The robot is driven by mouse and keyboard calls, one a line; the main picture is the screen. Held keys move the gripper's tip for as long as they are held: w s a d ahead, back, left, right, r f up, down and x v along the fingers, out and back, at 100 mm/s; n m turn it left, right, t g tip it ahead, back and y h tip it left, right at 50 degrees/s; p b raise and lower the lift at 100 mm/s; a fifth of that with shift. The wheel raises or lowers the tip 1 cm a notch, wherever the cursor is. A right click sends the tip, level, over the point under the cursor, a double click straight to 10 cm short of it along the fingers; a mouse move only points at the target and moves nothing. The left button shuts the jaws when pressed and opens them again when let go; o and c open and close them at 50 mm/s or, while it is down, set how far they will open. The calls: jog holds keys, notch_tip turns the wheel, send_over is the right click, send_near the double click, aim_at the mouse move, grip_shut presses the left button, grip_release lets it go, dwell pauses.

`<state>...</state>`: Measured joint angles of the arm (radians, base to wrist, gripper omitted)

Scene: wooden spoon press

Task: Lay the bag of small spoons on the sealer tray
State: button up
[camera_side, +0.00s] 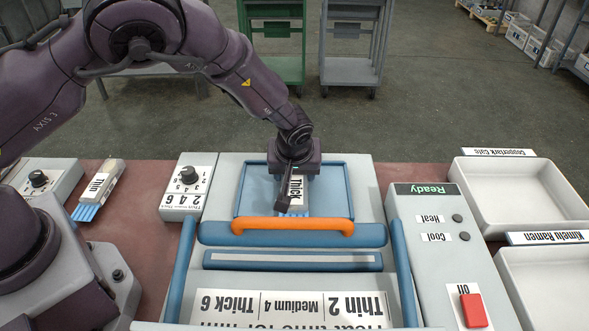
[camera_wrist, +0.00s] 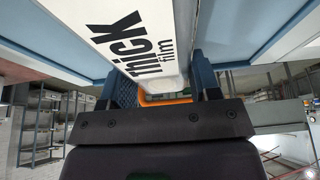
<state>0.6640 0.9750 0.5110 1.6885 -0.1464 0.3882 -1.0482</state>
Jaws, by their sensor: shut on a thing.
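My gripper (camera_side: 288,183) is shut on a white bag labelled "Thick" (camera_side: 298,190), with blue at its lower end. In the wrist view the bag (camera_wrist: 135,40) reads "Thick film" and stands between the two fingers (camera_wrist: 163,88). The bag is over the blue-rimmed sealer tray (camera_side: 238,187), behind the orange handle; I cannot tell if it touches the tray. My wrist and fingers hide part of it. A second bag, labelled "Thin" (camera_side: 98,186), lies on the table at the left. The spoons inside cannot be made out.
The orange handle (camera_side: 292,226) and blue side arms of the sealer frame the near side. A dial box (camera_side: 188,186) stands left of the tray. A control panel (camera_side: 440,255) reading "Ready", with a red switch, is at right. White bins (camera_side: 520,192) lie beyond it.

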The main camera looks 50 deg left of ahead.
aim_at(294, 186)
jog(key=shift+f, duration=0.15)
jog(key=o, duration=0.9)
jog(key=v, duration=1.2)
jog(key=s+a+r+m+h, duration=0.4)
jog(key=s+a+r, duration=0.3)
jog(key=s+r, duration=0.45)
jog(key=s+a+r+m+t, duration=0.1)
jog(key=s+a+r+m, duration=0.1)
jog(key=s, duration=0.4)
jog(key=s+a+r+m+t, duration=0.1)
jog(key=s+r+m, duration=0.2)
jog(key=s+r, duration=0.1)
jog(key=shift+s+a+r+y, duration=0.4)
jog(key=shift+s, duration=0.5)
